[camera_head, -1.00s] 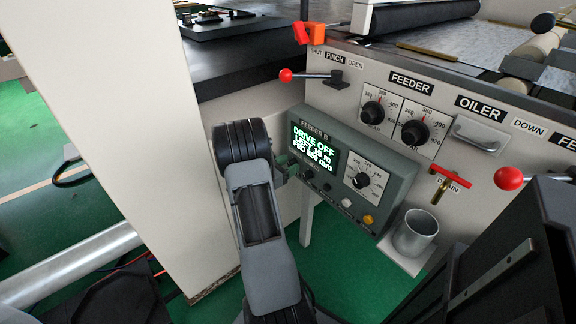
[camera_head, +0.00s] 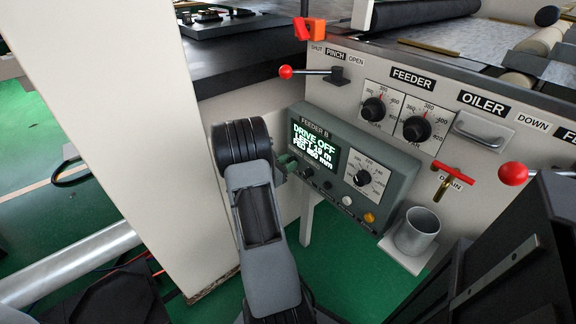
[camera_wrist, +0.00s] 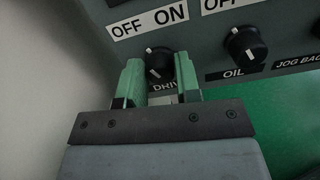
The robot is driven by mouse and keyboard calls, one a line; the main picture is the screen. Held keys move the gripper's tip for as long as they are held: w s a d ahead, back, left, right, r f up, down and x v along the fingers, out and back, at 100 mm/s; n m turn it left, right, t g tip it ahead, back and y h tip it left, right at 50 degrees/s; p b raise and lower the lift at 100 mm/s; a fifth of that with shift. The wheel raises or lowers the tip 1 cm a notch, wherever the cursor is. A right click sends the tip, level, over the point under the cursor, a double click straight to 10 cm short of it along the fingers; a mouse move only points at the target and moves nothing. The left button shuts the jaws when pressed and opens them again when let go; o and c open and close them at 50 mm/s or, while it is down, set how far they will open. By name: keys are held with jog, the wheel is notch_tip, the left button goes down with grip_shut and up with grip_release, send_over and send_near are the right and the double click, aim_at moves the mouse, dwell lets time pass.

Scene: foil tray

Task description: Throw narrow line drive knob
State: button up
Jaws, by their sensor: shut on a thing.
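The black drive knob (camera_wrist: 160,66) shows in the wrist view below OFF and ON labels, with a partly hidden DRIVE label under it. Its white pointer line leans up and left, toward OFF. My gripper (camera_wrist: 160,78) is shut on this knob, one green finger on each side. In the head view my gripper (camera_head: 288,166) is at the left lower part of the grey Feeder B panel (camera_head: 385,160) and hides the drive knob. The panel's screen (camera_head: 315,145) reads DRIVE OFF.
The similar oil knob (camera_wrist: 244,46) sits just right of the drive knob. A larger dial (camera_head: 363,178), an orange button (camera_head: 369,217) and a metal cup (camera_head: 416,231) are to the right. A red-knobbed pinch lever (camera_head: 287,72) sticks out above the panel.

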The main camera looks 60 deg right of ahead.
jog(key=m+b, duration=0.5)
jog(key=b, duration=0.1)
jog(key=m+b, duration=0.5)
jog(key=b, duration=0.1)
jog(key=shift+s+f+m, duration=0.15)
jog(key=shift+f+m, duration=0.05)
jog(key=shift+m, duration=0.1)
jog(key=shift+r, duration=0.1)
jog(key=o, duration=0.9)
jog(key=p+v, duration=0.3)
jog(key=v, duration=1.1)
jog(key=shift+r, duration=0.15)
